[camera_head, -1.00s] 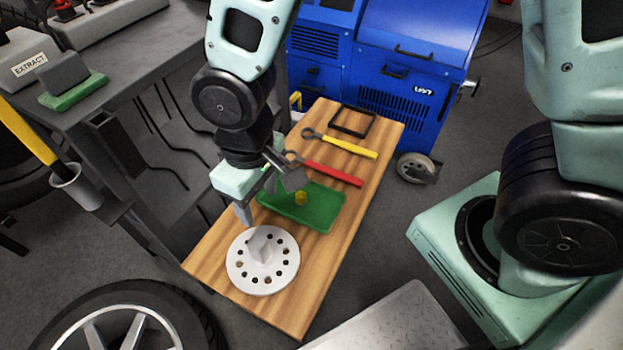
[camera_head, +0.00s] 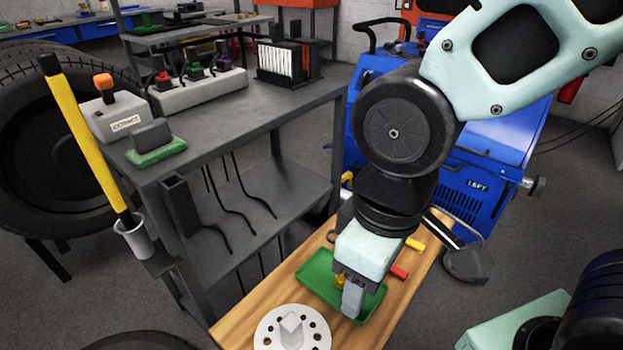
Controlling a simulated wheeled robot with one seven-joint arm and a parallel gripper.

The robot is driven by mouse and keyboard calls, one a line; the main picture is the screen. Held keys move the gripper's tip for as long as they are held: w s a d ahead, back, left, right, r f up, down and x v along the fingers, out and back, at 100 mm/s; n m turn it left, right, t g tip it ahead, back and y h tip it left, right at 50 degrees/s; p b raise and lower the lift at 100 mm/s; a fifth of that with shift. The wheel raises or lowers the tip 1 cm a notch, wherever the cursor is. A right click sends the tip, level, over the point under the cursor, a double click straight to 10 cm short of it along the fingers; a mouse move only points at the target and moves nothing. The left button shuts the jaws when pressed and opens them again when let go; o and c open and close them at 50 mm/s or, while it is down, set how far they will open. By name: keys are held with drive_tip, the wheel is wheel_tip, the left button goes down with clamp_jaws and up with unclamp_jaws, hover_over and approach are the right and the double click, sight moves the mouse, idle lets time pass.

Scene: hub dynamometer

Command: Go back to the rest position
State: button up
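My gripper (camera_head: 352,297) hangs over the green tray (camera_head: 313,284) on the wooden board (camera_head: 252,316). One grey finger shows pointing down; the other finger is hidden or not clear, so I cannot tell whether the gripper is open. I see nothing held in it. A small yellow piece (camera_head: 340,281) shows in the tray, beside the gripper. The white hub disc (camera_head: 268,332) with its ring of holes lies at the front of the board, partly cut off by the picture's edge, with a pale block (camera_head: 291,328) at its middle.
A grey workbench (camera_head: 262,108) with a lower shelf stands to the left. A yellow-handled tool (camera_head: 88,140) stands in a cup (camera_head: 133,238) at its corner. The blue machine (camera_head: 490,195) stands behind my arm. Red (camera_head: 399,271) and yellow (camera_head: 415,244) tool handles lie on the board.

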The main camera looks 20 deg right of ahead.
wheel_tip(320, 180, up, 21)
drive_tip(key=p, duration=2)
drive_tip(key=shift+r, duration=0.1)
